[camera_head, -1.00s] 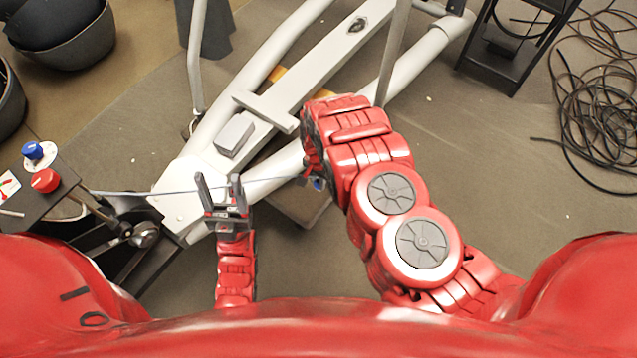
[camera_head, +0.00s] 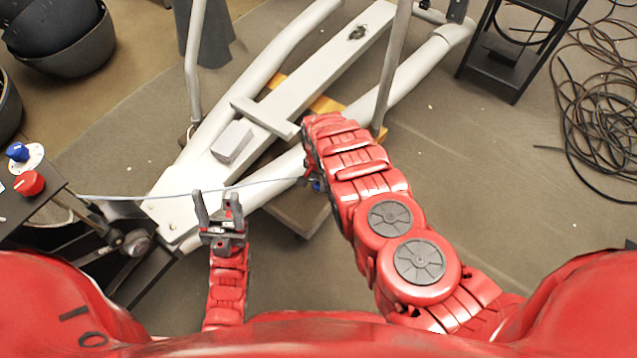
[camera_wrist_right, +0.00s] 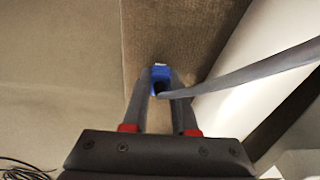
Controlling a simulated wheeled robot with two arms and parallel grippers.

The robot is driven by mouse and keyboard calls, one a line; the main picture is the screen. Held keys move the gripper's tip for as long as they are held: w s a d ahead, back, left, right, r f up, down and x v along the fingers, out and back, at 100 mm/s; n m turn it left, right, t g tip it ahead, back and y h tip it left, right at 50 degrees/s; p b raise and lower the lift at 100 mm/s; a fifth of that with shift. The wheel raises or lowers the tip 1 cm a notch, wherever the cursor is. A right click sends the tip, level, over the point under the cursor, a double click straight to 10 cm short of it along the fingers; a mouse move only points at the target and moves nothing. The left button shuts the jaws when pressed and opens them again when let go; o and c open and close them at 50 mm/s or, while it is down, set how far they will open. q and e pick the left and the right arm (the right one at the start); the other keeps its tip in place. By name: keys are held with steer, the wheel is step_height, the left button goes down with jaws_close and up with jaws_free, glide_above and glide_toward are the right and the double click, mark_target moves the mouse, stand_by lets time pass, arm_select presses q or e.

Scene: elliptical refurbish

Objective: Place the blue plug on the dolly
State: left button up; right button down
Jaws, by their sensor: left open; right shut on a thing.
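My right gripper (camera_wrist_right: 161,85) is shut on the blue plug (camera_wrist_right: 160,72), seen in the right wrist view between its fingertips. A grey cable (camera_wrist_right: 250,74) runs from the plug. In the head view only a little of the blue plug (camera_head: 316,185) shows beside my right arm, and most of that gripper is hidden. A brown flat-topped board that looks like the dolly (camera_head: 301,217) lies beside and partly under the elliptical. In the wrist view its brown surface (camera_wrist_right: 160,25) is behind the plug; I cannot tell if they touch. My left gripper (camera_head: 218,200) is open, close to the cable.
The grey elliptical trainer (camera_head: 300,75) fills the middle, with an upright pole (camera_head: 393,70) near my right arm. Black cables (camera_head: 605,110) lie right. The floor between is clear.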

steer(key=c, duration=0.7)
jaws_free()
steer(key=shift+f, duration=0.1)
